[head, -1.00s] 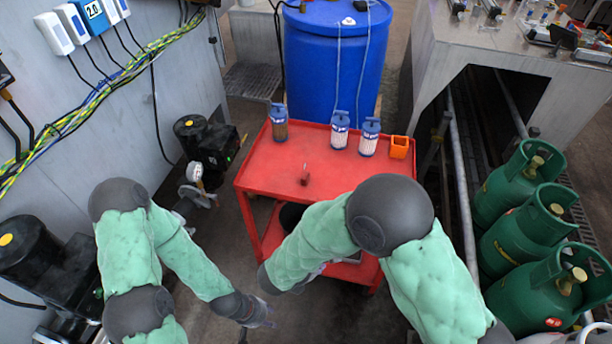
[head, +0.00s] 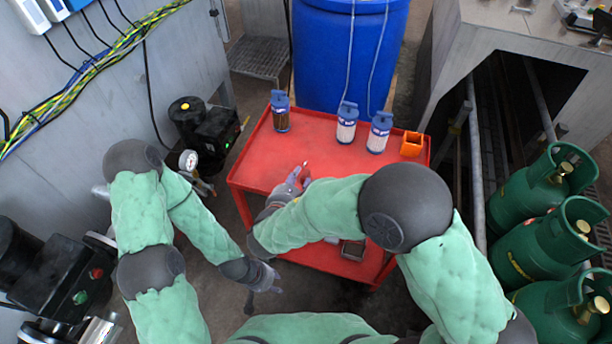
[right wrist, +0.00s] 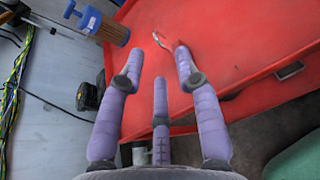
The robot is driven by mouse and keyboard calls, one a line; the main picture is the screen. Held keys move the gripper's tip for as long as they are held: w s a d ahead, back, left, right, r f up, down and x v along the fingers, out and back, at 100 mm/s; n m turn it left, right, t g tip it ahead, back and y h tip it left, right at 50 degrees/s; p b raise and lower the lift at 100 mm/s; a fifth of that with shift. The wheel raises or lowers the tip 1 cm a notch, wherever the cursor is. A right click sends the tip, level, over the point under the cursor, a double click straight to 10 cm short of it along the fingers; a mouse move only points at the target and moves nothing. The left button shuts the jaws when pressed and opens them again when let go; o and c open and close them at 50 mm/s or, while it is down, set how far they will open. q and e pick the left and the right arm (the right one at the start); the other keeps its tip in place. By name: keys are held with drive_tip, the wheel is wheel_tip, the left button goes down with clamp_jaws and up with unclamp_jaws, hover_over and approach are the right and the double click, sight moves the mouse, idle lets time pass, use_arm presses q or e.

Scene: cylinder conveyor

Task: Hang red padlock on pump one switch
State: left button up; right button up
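The small red padlock (right wrist: 181,49) with a pale metal shackle lies on the red cart top (head: 300,150). In the head view it shows just beyond the right gripper's fingertips (head: 305,181). My right gripper (head: 296,180) is open and empty over the cart's near left part; in the right wrist view its three fingers (right wrist: 160,62) are spread just short of the padlock. My left gripper (head: 264,279) hangs low in front of the cart, its fingers apart and empty. A black pump box with red and green buttons (head: 85,285) stands at lower left; I cannot tell which pump is one.
Blue-capped canisters (head: 346,124) and an orange holder (head: 412,144) stand along the cart's back. A blue barrel (head: 345,60) is behind it. Another pump (head: 200,125) with a gauge (head: 188,160) is left. Green gas cylinders (head: 545,235) stand right.

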sight(305, 164)
drive_tip(key=shift+r+b+x, duration=0.15)
drive_tip(key=shift+b+x, duration=0.55)
drive_tip(key=shift+x, duration=1)
drive_tip(key=shift+r+b+x, duration=0.15)
drive_tip(key=shift+b+x, duration=0.5)
drive_tip(key=shift+x, duration=1.05)
drive_tip(key=shift+w+a, duration=0.1)
drive_tip(key=shift+w, duration=0.1)
clamp_jaws()
